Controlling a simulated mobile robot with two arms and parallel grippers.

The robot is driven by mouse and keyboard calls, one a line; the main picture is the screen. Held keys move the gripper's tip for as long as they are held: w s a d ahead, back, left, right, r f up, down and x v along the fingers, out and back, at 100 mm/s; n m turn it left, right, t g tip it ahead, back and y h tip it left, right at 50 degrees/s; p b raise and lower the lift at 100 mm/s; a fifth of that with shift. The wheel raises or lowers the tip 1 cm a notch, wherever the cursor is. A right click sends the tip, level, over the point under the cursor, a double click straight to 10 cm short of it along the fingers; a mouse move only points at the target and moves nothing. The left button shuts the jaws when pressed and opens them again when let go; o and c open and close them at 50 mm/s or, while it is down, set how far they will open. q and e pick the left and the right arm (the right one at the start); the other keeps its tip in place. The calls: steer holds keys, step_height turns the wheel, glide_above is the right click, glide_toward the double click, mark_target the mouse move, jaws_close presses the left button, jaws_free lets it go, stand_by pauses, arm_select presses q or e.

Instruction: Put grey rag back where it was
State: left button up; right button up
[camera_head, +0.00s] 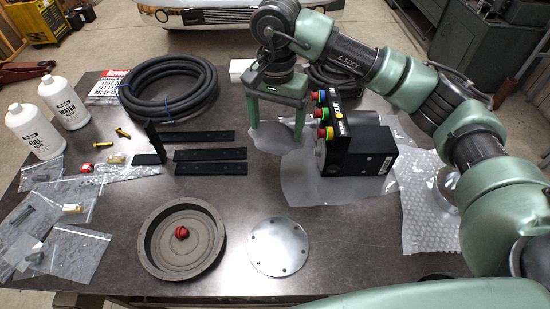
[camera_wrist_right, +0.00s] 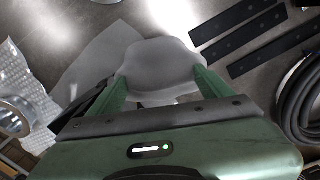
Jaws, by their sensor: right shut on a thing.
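The grey rag (camera_head: 275,139) is a pale, smooth grey piece at the back middle of the table. My right gripper (camera_head: 277,128) points down over it, and its two green fingers are shut on it. In the right wrist view the rag (camera_wrist_right: 160,66) fills the space between the fingertips (camera_wrist_right: 158,84). I cannot tell whether its underside touches the table. My left gripper is not in view.
A black control box (camera_head: 368,150) with red and green buttons stands just right of my gripper, on a grey sheet (camera_head: 300,190). A coiled black hose (camera_head: 135,98) and flat black bars (camera_head: 210,169) lie left. The front right of the table (camera_head: 365,260) is clear.

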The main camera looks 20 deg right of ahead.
step_height(320, 180, down, 10)
steer(key=p, duration=0.2)
steer(key=shift+w+p, duration=0.15)
steer(key=shift+p, duration=0.2)
step_height(320, 180, down, 4)
steer(key=shift+r+p, duration=0.1)
steer(key=shift+p, duration=0.6)
steer(key=shift+f, duration=0.25)
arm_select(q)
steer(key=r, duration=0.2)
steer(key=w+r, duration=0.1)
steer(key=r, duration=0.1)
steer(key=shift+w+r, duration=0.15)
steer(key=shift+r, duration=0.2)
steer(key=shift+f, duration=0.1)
arm_select(e)
steer(key=shift+f, duration=0.1)
steer(key=shift+f+b, duration=0.1)
steer(key=shift+b, duration=0.25)
steer(key=o, duration=1.3)
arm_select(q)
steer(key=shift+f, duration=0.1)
